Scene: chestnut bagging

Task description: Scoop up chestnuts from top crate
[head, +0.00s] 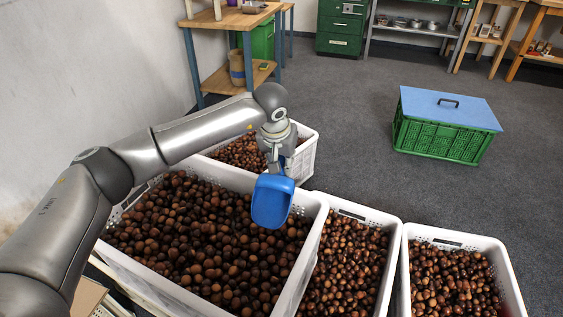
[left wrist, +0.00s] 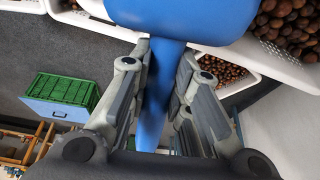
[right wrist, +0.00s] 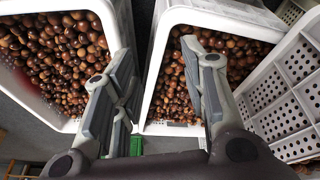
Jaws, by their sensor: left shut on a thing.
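My left gripper (head: 279,160) is shut on the handle of a blue scoop (head: 272,202). The handle (left wrist: 155,95) also shows between the fingers in the left wrist view. The scoop is over the far right part of the top crate (head: 309,255), a large white crate full of brown chestnuts (head: 200,235). The scoop's bowl looks empty in the head view. I cannot tell whether it touches the crate or the chestnuts. My right gripper (right wrist: 160,95) is open and empty in the right wrist view, above white crates of chestnuts. It is not in the head view.
Two white crates of chestnuts, one in the middle (head: 394,250) and one at the right (head: 512,285), stand beside the top crate. Another (head: 307,158) stands behind it. A green crate with a blue lid (head: 449,107) is on the floor. The grey floor (head: 360,150) between is clear.

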